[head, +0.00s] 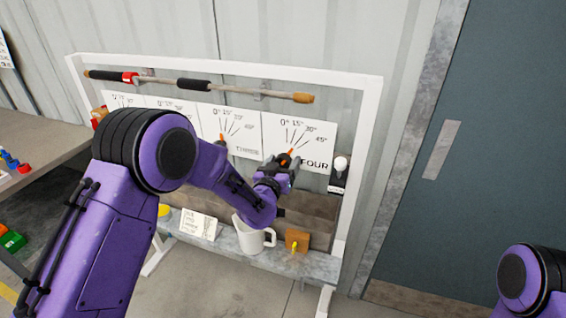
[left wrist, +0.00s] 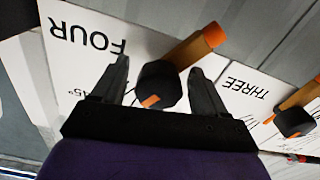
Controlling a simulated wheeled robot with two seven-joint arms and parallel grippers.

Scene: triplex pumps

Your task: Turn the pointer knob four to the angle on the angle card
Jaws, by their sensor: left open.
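Knob four is a black knob with an orange pointer on the white panel marked FOUR, with angle lines from 0° to 45°. Its orange pointer (head: 290,153) leans up and slightly right in the head view. In the left wrist view knob four (left wrist: 158,84) shows upside down, between my fingers. My left gripper (head: 283,164) is open, with one finger on each side of the knob; I cannot tell whether they touch it. It also shows in the left wrist view (left wrist: 161,92). A small white card (head: 198,224) with unreadable writing stands on the shelf. My right gripper is out of view.
Knob three (left wrist: 291,121) sits beside knob four. A bar (head: 225,88) runs across the frame above the panels. A white mug (head: 254,237) and an orange-brown block (head: 297,240) stand below my gripper.

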